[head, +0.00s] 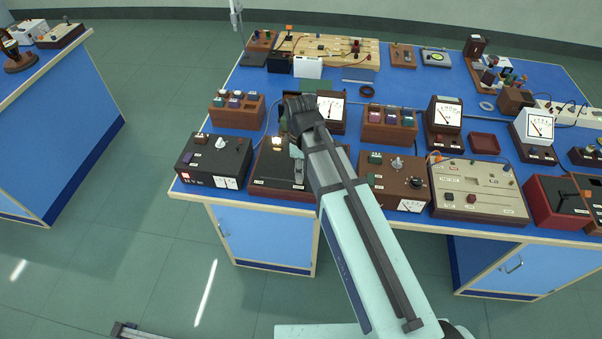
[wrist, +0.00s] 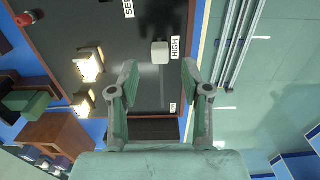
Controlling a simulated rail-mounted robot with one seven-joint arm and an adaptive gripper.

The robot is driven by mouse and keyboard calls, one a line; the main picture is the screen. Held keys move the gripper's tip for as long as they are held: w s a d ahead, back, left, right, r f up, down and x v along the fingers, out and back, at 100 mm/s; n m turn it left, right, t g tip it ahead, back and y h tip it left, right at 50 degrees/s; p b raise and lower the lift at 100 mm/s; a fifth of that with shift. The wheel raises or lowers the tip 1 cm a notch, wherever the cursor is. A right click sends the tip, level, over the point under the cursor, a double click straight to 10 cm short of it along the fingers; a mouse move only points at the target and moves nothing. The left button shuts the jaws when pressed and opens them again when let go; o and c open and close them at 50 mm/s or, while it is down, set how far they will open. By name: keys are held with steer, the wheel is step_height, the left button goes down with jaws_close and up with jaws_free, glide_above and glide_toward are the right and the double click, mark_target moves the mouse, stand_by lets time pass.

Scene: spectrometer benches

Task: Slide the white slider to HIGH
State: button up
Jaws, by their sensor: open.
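In the wrist view, a white slider knob (wrist: 160,52) sits on the dark panel (wrist: 130,20) of a brown box, right beside the HIGH label (wrist: 175,48). A smaller label (wrist: 172,107) lies lower along the same edge, too small to read. My gripper (wrist: 158,68) is open and empty. Its fingertips lie on either side of the knob's line, just below the knob in the picture; the height gap is unclear. In the head view, my gripper (head: 298,168) hangs over the brown box (head: 262,187), and I cannot make out the knob there.
Two lit lamps (wrist: 90,65) stand on the panel left of my gripper, with a red knob (wrist: 25,18) farther off. In the head view, a dark box (head: 213,162) stands left, a brown dial box (head: 396,188) right.

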step_height(320, 180, up, 7)
stand_by(0.3)
stand_by(0.4)
